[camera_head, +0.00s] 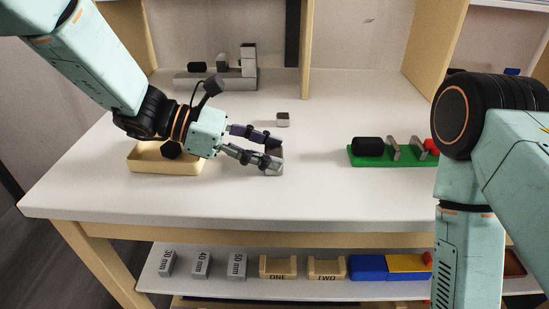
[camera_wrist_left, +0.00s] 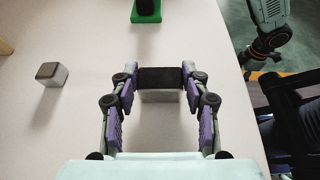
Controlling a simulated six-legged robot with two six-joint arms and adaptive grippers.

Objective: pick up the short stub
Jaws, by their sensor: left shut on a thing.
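My left gripper (camera_head: 277,154) reaches in from the left over the white table, low near its middle. Its fingers are shut on a small block, likely the short stub (camera_head: 273,170). In the left wrist view the block (camera_wrist_left: 160,78) sits between the fingertips, with a dark top and a paler side below. The fingers hide part of it, and I cannot tell whether it touches the table. A second small grey block with a darker top (camera_head: 282,120) stands apart behind the gripper; it also shows in the left wrist view (camera_wrist_left: 52,75). My right gripper is out of view.
A shallow cream tray (camera_head: 150,167) with a black piece is under my left wrist. A green base (camera_head: 375,161) with a black cylinder and grey uprights stands right. A grey stepped rack (camera_head: 205,84) is at the back. A lower shelf (camera_head: 200,290) holds labelled blocks and cradles.

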